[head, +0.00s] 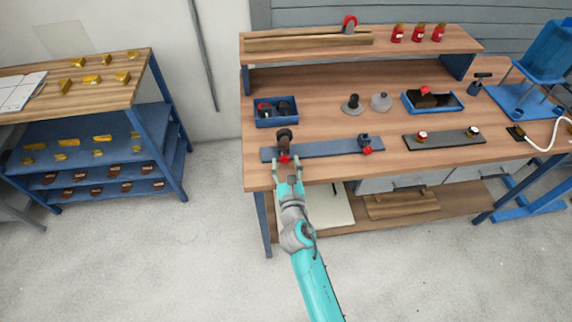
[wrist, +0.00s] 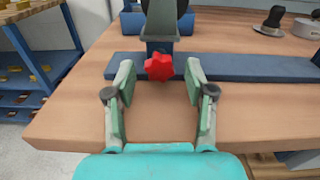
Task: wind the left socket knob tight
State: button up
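The left socket knob is a red star-shaped knob (head: 284,159) on the front of the left socket on a blue-grey rail (head: 325,149). In the wrist view the knob (wrist: 158,67) is near the middle of the picture, below a dark grey block. My gripper (head: 286,171) is in front of the knob at the bench's front edge. In the wrist view my gripper (wrist: 160,77) is open, with a finger apart on each side of the knob. Neither finger visibly touches it. A second red knob (head: 367,151) is on the right socket of the rail.
A blue bin (head: 277,122) stands behind the rail. A dark plate (head: 444,138) with two small fittings lies to the right. A blue tray (head: 433,108) and two dome-shaped pieces stand farther back. The bench top (head: 315,170) in front of the rail is clear.

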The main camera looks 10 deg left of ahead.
grip_shut()
jog(key=shift+m, duration=2.4)
jog(key=shift+o, duration=0.5)
grip_release()
jog(key=shift+s, duration=0.1)
jog(key=v, duration=1.1)
jog(key=shift+s, duration=0.4)
jog(key=shift+d, duration=0.1)
